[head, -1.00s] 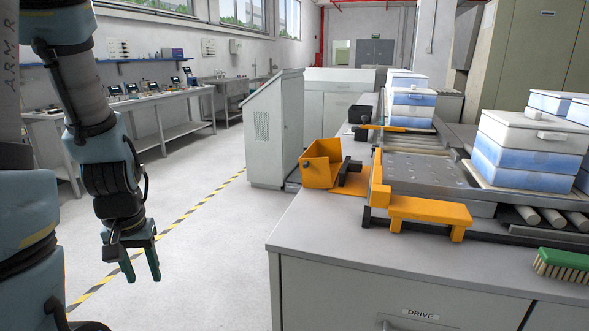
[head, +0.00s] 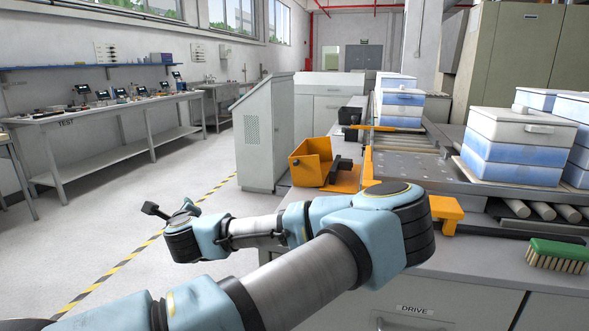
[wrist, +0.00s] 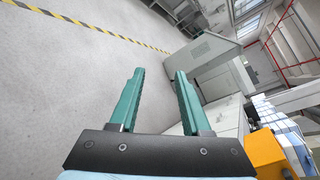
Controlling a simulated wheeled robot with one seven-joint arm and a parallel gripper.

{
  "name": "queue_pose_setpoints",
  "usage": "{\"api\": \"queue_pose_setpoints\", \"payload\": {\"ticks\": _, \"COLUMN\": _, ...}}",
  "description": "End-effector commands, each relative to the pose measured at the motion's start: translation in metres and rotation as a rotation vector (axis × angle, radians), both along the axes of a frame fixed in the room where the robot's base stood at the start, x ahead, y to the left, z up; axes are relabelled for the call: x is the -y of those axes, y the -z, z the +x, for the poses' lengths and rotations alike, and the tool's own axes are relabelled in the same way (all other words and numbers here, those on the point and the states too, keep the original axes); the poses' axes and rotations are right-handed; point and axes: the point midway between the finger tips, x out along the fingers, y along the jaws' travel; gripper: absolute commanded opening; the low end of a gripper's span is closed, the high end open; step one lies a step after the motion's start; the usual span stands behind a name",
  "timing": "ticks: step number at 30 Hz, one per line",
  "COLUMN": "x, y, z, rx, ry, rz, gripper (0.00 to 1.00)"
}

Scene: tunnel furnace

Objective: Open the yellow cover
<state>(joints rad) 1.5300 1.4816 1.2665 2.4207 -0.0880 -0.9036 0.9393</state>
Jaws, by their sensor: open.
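A yellow box-shaped cover (head: 310,162) stands at the left edge of the counter, beside a dark motor-like part (head: 341,166) on a yellow plate. A second yellow piece (head: 446,212), low and bracket-like, sits nearer on the counter and is partly hidden behind my arm. In the wrist view a yellow part (wrist: 265,152) shows at the lower right; I cannot tell which yellow piece it is. My gripper (wrist: 159,72) is open and empty, with two green fingers apart from everything.
The counter (head: 470,262) carries a green brush (head: 559,255) at right. Rollers (head: 530,211) and stacked white-blue boxes (head: 519,150) stand behind. A grey cabinet (head: 263,135) stands beyond the counter's left end. A test bench (head: 100,115) is far left. Floor between is clear.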

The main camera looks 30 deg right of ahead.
Motion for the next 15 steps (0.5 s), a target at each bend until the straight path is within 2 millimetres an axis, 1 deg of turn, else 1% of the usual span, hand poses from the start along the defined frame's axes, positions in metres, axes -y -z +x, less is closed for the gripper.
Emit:
{"api": "queue_pose_setpoints", "payload": {"ticks": 1, "x": 0.042, "y": -0.015, "z": -0.005, "rx": 0.068, "ry": 0.133, "rz": 0.094, "gripper": 0.47}}
{"api": "queue_pose_setpoints", "payload": {"ticks": 2, "x": 0.064, "y": -0.024, "z": -0.01, "rx": 0.109, "ry": 0.207, "rz": 0.143, "gripper": 0.47}}
{"api": "queue_pose_setpoints", "payload": {"ticks": 3, "x": 0.094, "y": -0.036, "z": -0.018, "rx": 0.162, "ry": 0.3, "rz": 0.206, "gripper": 0.47}}
{"api": "queue_pose_setpoints", "payload": {"ticks": 5, "x": 0.137, "y": -0.05, "z": -0.035, "rx": 0.237, "ry": 0.429, "rz": 0.289, "gripper": 0.47}}
{"api": "queue_pose_setpoints", "payload": {"ticks": 6, "x": 0.162, "y": -0.058, "z": -0.048, "rx": 0.283, "ry": 0.505, "rz": 0.338, "gripper": 0.47}}
{"api": "queue_pose_setpoints", "payload": {"ticks": 7, "x": 0.178, "y": -0.062, "z": -0.057, "rx": 0.315, "ry": 0.555, "rz": 0.37, "gripper": 0.47}}
{"api": "queue_pose_setpoints", "payload": {"ticks": 9, "x": 0.209, "y": -0.07, "z": -0.078, "rx": 0.377, "ry": 0.651, "rz": 0.43, "gripper": 0.47}}
{"api": "queue_pose_setpoints", "payload": {"ticks": 10, "x": 0.219, "y": -0.072, "z": -0.085, "rx": 0.397, "ry": 0.682, "rz": 0.45, "gripper": 0.47}}
{"api": "queue_pose_setpoints", "payload": {"ticks": 12, "x": 0.235, "y": -0.076, "z": -0.098, "rx": 0.433, "ry": 0.734, "rz": 0.482, "gripper": 0.47}}
{"api": "queue_pose_setpoints", "payload": {"ticks": 15, "x": 0.247, "y": -0.078, "z": -0.105, "rx": 0.453, "ry": 0.766, "rz": 0.501, "gripper": 0.47}}
